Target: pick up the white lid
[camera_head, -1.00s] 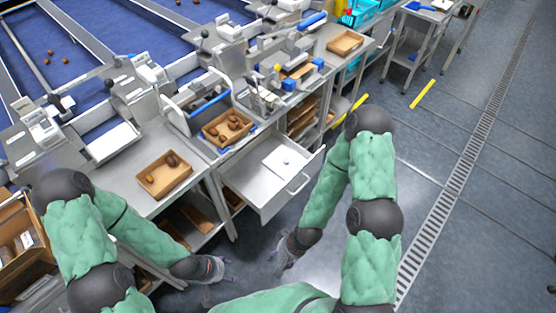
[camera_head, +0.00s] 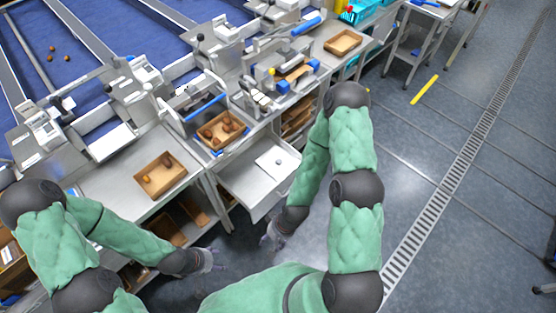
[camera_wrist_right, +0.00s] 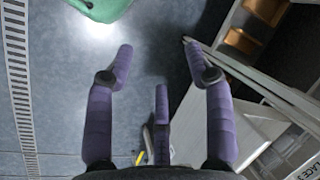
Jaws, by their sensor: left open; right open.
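The white lid (camera_head: 278,163) is a flat pale square with a small dark knob, lying in the open metal drawer (camera_head: 240,192) below the workbench. My right gripper (camera_head: 268,238) is open and empty, just in front of the drawer's near right side. In the right wrist view its purple fingers (camera_wrist_right: 160,65) are spread over bare floor, with the drawer edge to the right; I cannot make out the lid there. My left gripper (camera_head: 213,260) is open and empty, low in front of the bench, left of the right gripper and apart from the drawer.
A cardboard tray with dates (camera_head: 160,175) stands on the bench at left, and another date tray (camera_head: 220,130) sits above the drawer. Shelves with brown trays (camera_head: 190,210) are under the bench. The floor (camera_head: 450,125) at right is clear, crossed by a drain grate (camera_head: 440,205).

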